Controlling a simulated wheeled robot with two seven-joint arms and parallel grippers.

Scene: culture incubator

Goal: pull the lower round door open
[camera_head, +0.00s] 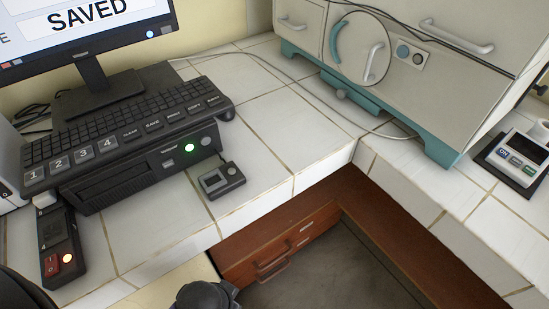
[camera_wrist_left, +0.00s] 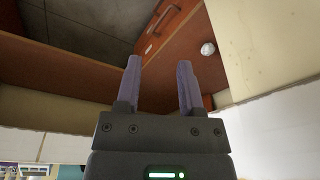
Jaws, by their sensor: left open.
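The round door (camera_head: 361,50) is a cream disc low on the front of the cream and teal incubator (camera_head: 455,95) in the head view. It has a teal curved edge on its left and a light grey bar handle (camera_head: 375,58) on its right. The door looks flush with the front. My left gripper (camera_wrist_left: 160,78) shows in the left wrist view with its two purple-grey fingers apart and nothing between them. It faces wooden drawers and the floor, away from the door. My right gripper is not seen.
The white tiled counter has a keyboard (camera_head: 127,124), a monitor (camera_head: 80,30), a black box with a green light (camera_head: 135,172) and a small grey device (camera_head: 221,180). A grey cable crosses the tiles. Wooden drawers (camera_head: 280,240) stand under the counter. A small meter (camera_head: 517,155) sits at right.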

